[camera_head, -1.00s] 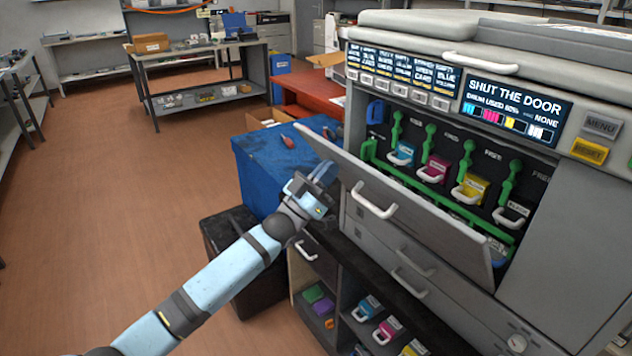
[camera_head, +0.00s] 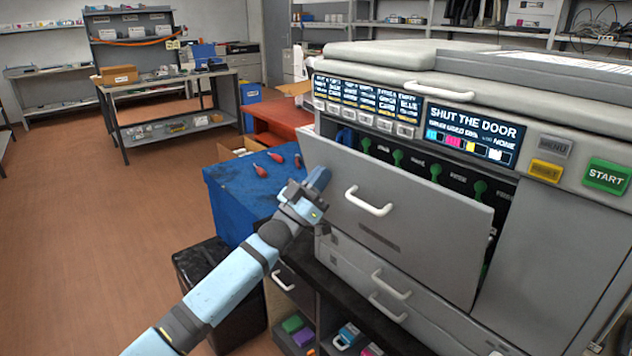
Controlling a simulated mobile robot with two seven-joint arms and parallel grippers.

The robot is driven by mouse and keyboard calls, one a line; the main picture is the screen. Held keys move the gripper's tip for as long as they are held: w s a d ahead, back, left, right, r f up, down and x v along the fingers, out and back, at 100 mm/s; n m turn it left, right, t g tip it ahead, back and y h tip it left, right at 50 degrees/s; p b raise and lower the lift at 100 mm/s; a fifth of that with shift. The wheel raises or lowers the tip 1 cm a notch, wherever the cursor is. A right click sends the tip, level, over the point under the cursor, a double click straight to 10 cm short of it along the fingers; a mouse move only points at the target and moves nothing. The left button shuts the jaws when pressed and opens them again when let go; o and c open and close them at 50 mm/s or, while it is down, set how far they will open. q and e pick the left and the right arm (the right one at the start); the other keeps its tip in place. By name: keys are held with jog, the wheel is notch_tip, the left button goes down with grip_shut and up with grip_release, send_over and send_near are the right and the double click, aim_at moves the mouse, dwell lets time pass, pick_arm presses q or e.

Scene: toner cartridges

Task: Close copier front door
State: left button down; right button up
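The copier front door (camera_head: 400,210) is a grey panel with a white handle (camera_head: 368,203). It leans outward at the top, partly open, and a gap shows above it and along its right side. Green levers (camera_head: 436,170) show in the gap; the toner cartridges behind the door are hidden. The copier screen (camera_head: 470,133) reads "SHUT THE DOOR". My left gripper (camera_head: 317,183) is at the door's left edge, left of the handle. I cannot tell whether it touches the door or how far its fingers are apart. My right gripper is out of view.
A blue cabinet (camera_head: 232,200) with red-tipped items stands left of the copier, close to my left arm. A black bin (camera_head: 210,280) stands below. Shelves with spare cartridges (camera_head: 348,336) lie under the copier. The floor at left is clear.

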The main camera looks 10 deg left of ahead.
aim_at(334, 167)
pick_arm(q)
jog(key=shift+w+d+r+b, duration=0.25)
jog(key=shift+w+d+b, duration=0.2)
jog(key=shift+w+d, duration=0.45)
jog(key=shift+w+d+r+b, duration=0.2)
jog(key=shift+w+d+b, duration=0.35)
jog(key=shift+w, duration=0.55)
jog(key=shift+s+a+r+p, duration=0.1)
jog(key=shift+s+a+p, duration=0.25)
jog(key=shift+p, duration=0.3)
jog(key=s+a+p, duration=0.4)
jog(key=s+a, duration=0.1)
jog(key=s, duration=0.2)
jog(key=shift+s+a, duration=0.2)
jog(key=shift+f, duration=0.2)
